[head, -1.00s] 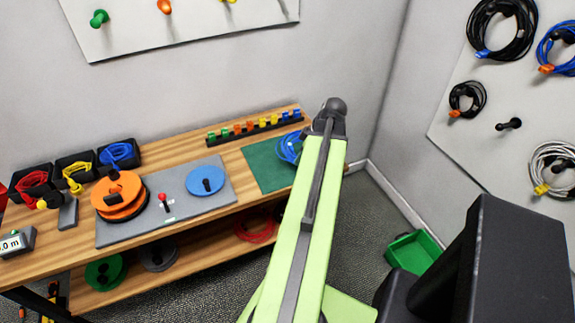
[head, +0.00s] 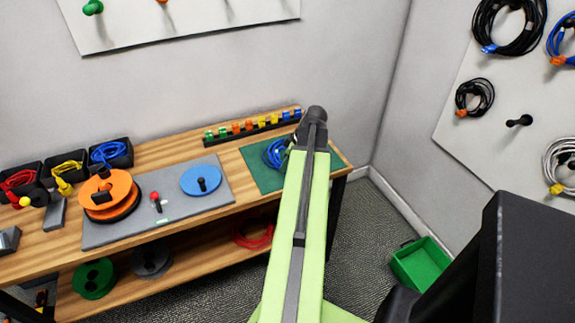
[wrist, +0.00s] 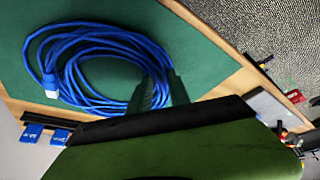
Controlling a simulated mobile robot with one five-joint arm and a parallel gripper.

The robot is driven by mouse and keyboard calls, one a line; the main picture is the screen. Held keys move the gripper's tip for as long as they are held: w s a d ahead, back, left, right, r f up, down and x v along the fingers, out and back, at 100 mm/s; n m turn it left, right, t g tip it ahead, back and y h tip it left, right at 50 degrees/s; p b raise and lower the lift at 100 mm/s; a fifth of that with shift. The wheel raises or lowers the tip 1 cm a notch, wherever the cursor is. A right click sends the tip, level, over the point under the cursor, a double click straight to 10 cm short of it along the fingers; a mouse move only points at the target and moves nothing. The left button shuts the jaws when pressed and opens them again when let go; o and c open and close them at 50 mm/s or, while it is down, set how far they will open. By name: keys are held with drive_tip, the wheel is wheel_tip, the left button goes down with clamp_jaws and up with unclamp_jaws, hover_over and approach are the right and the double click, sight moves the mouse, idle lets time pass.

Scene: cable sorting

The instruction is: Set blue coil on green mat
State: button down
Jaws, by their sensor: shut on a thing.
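The blue coil (head: 275,152) is over the green mat (head: 262,178) at the right end of the bench, partly hidden by my arm. In the wrist view the coil (wrist: 75,62) lies flat across the mat (wrist: 185,50), with its pale-tipped plug at the left. My gripper (wrist: 160,90) is shut on the coil's near right side, its fingers around the strands. I cannot tell whether the coil touches the mat or hangs just above it. My gripper is hidden behind my arm in the head view.
A rack of coloured clips (head: 250,127) stands behind the mat. A grey board (head: 215,208) with a blue disc (head: 201,179) and an orange spool (head: 110,190) lies to the left. A green bin (head: 420,262) is on the floor at right. Wall panels hold cables.

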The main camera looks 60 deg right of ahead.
drive_tip(key=shift+f, duration=0.1)
drive_tip(key=c, duration=1.2)
unclamp_jaws()
drive_tip(key=p+v, duration=1.1)
drive_tip(key=v, duration=0.1)
